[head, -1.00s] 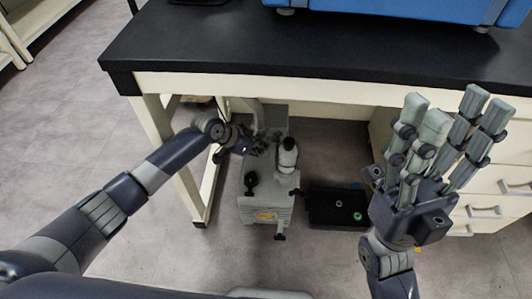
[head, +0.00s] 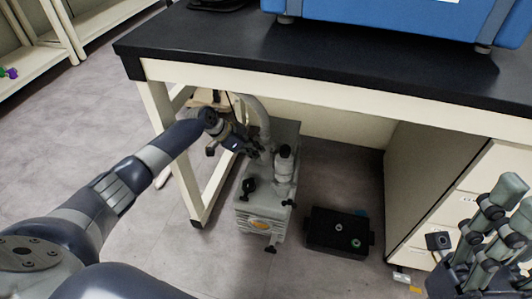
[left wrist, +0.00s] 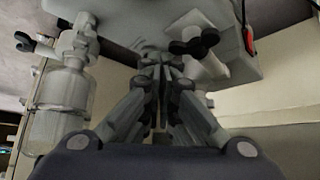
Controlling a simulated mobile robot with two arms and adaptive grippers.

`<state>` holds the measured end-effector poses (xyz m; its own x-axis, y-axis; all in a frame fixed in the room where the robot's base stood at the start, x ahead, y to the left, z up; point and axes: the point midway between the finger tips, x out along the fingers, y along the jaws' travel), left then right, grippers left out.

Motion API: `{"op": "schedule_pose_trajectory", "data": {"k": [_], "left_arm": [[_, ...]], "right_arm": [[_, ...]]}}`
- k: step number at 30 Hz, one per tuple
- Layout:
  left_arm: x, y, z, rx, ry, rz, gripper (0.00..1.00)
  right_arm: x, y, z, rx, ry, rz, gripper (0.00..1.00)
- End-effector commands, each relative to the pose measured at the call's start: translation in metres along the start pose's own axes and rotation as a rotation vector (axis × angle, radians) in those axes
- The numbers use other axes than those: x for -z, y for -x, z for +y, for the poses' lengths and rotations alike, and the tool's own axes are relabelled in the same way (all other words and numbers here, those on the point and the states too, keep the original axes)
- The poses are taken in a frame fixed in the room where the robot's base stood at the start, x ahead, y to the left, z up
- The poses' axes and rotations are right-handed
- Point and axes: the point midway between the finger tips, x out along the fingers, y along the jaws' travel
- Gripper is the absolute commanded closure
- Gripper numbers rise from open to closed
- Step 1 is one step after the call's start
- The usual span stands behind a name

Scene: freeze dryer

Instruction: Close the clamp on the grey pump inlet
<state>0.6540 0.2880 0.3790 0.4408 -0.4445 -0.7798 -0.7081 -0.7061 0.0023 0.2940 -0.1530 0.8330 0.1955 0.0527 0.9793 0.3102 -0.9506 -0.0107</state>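The grey pump (head: 263,212) stands on the floor under the bench, with a grey hose (head: 258,115) rising from behind my left gripper. My left gripper (head: 259,151) is at the pump's top, near the hose's lower end. In the left wrist view, its fingers (left wrist: 160,66) come together in front of the grey pump body (left wrist: 140,20), and nothing clear shows between them. The inlet clamp cannot be made out surely; a fitting with a dark-tipped lever (left wrist: 80,42) shows at upper left. My right gripper (head: 503,222) has its fingers spread and empty at the lower right.
A dark knob (left wrist: 193,40) shows right of my left fingers. The bench top (head: 330,45) overhangs the pump, and its leg (head: 172,150) stands close left. A black box (head: 338,230) lies right of the pump. Drawers (head: 480,200) stand further right.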

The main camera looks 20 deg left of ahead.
Motion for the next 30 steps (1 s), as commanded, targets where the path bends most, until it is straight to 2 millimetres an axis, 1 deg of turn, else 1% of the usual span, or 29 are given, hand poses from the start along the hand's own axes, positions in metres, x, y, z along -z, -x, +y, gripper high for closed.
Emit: {"op": "schedule_pose_trajectory", "data": {"k": [1, 11, 14, 17, 24, 30], "left_arm": [[-0.002, 0.002, -0.003, 0.006, 0.001, -0.003, 1.00], [-0.003, 0.002, -0.004, 0.009, 0.001, -0.005, 1.00], [-0.001, 0.005, -0.005, 0.010, 0.001, -0.005, 1.00], [0.007, 0.014, -0.005, 0.011, -0.002, -0.003, 1.00], [0.039, 0.050, -0.003, 0.006, -0.004, 0.001, 1.00], [0.058, 0.071, -0.001, 0.003, -0.002, 0.000, 1.00]], "right_arm": [[0.000, -0.001, 0.000, 0.001, 0.000, 0.003, 0.50], [0.001, -0.002, 0.000, 0.000, 0.000, 0.006, 0.50], [0.000, -0.001, 0.000, -0.002, 0.000, 0.003, 0.50], [0.000, -0.001, 0.000, -0.002, 0.000, 0.003, 0.50], [0.000, -0.001, 0.000, -0.001, 0.000, 0.003, 0.50], [0.000, -0.001, 0.000, 0.000, 0.000, 0.003, 0.50]]}}
